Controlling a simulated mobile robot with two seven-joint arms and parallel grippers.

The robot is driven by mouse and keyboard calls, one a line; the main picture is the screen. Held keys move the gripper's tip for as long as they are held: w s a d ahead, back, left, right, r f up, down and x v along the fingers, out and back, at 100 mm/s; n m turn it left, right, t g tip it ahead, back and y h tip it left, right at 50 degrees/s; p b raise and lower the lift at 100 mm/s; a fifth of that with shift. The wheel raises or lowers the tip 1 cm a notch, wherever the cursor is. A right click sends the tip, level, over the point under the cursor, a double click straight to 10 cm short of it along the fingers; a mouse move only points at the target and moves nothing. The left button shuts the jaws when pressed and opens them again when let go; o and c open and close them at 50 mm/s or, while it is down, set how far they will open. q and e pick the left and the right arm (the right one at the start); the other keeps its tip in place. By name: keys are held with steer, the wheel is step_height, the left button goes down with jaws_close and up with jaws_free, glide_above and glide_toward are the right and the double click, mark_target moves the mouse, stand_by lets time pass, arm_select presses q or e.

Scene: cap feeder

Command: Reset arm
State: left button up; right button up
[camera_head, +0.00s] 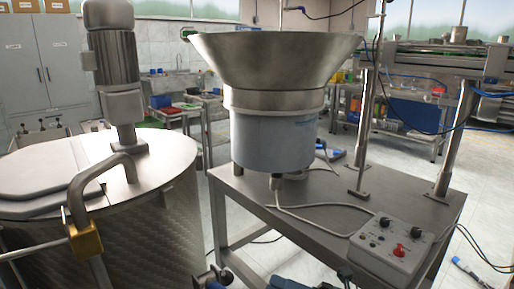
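The cap feeder is a wide metal funnel bowl (275,62) on a blue-grey cylindrical base (270,140). It stands upright on a dark metal table (330,205). I cannot make out either of my grippers in the head view. Small dark and blue parts show at the bottom edge, cut off by the frame, and I cannot tell what they are.
A conveyor frame (440,60) stands at the right. Cables lie on the table and floor. Lockers (45,65) and benches stand behind, with open floor between.

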arm_select(q)
steer(key=r+g+p, duration=0.1)
steer(key=p, duration=0.4)
steer(key=r+g+p, duration=0.1)
steer(key=p, duration=0.5)
steer(key=r+g+p, duration=0.1)
steer(key=p, duration=0.5)
steer(key=shift+w+d+r+m+y, duration=0.2)
steer(key=shift+w+r+m+y, duration=0.05)
steer(key=shift+m+y, duration=0.15)
arm_select(e)
steer(key=s+d+f+m+t+h, duration=0.1)
steer(key=s+d+m+h, duration=0.2)
steer(key=m, duration=0.8)
steer(key=s+d+f+m+t+h, duration=0.2)
steer(key=s+m+h, duration=0.4)
steer(key=m, duration=0.5)
steer(key=s+d+f+m+t+h, duration=0.1)
steer(key=s+d+f+m+h, duration=0.1)
steer(key=s+d+m+h, duration=0.2)
steer(key=s+m+h, duration=0.1)
steer(key=m+h, duration=0.2)
steer(key=m, duration=0.5)
steer(key=shift+s+d+f+t, duration=0.2)
steer(key=shift+s+d+t, duration=0.05)
steer(key=shift+s+t, duration=0.05)
